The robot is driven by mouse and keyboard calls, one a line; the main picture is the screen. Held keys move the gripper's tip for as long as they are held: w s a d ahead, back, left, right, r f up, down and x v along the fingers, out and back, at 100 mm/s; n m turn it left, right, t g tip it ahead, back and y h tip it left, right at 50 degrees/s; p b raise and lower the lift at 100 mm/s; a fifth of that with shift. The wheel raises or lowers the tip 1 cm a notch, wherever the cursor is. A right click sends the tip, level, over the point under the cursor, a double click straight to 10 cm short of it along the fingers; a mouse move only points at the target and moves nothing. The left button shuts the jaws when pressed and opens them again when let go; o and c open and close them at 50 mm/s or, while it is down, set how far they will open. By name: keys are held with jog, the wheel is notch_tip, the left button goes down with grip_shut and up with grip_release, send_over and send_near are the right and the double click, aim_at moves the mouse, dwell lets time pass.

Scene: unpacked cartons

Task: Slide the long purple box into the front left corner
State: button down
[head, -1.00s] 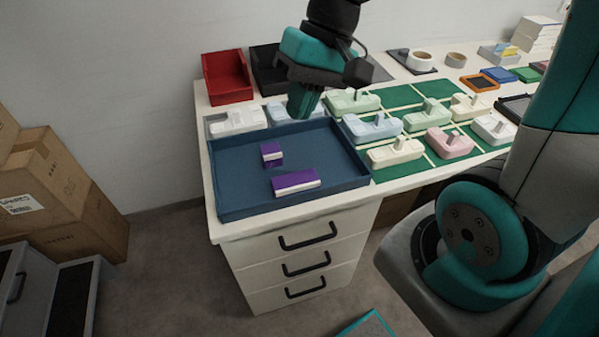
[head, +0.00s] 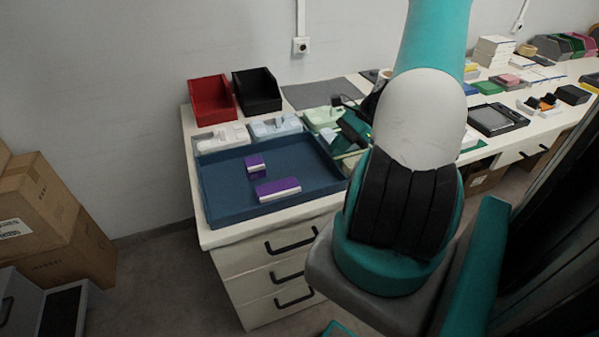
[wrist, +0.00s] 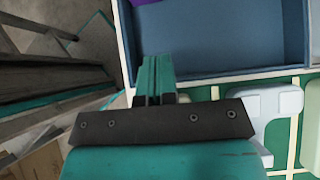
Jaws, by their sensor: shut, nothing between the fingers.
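The long purple box (head: 277,189), with a white stripe along its side, lies in the front middle part of the blue tray (head: 225,211), apart from its walls. A shorter purple box (head: 255,164) lies behind it. My gripper (head: 352,132) is beyond the tray's right side in the head view, partly hidden by my arm. In the wrist view my gripper (wrist: 157,68) is shut and empty, its fingertips beside the tray wall (wrist: 230,80). A purple edge (wrist: 139,12) shows at the top of that view; I cannot tell which box it is.
A red bin (head: 212,101) and a black bin (head: 260,92) stand behind the tray. Pale moulded parts (head: 222,138) sit between them and the tray, and others lie to its right. The tray floor left of the long box is clear.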

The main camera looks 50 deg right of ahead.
jog(key=p+x, duration=0.1)
jog(key=x, duration=0.6)
jog(key=shift+a, duration=0.25)
jog(key=shift+w+a+f+p, duration=0.1)
jog(key=shift+w+a+p, duration=0.25)
jog(key=shift+a, duration=0.3)
jog(key=shift+w+a+f+p, duration=0.1)
jog(key=shift+w+a+p, duration=0.05)
jog(key=shift+w+a, duration=0.4)
jog(key=shift+w+a+f+p, duration=0.1)
jog(key=shift+w+a+p, duration=0.2)
jog(key=shift+a, duration=0.4)
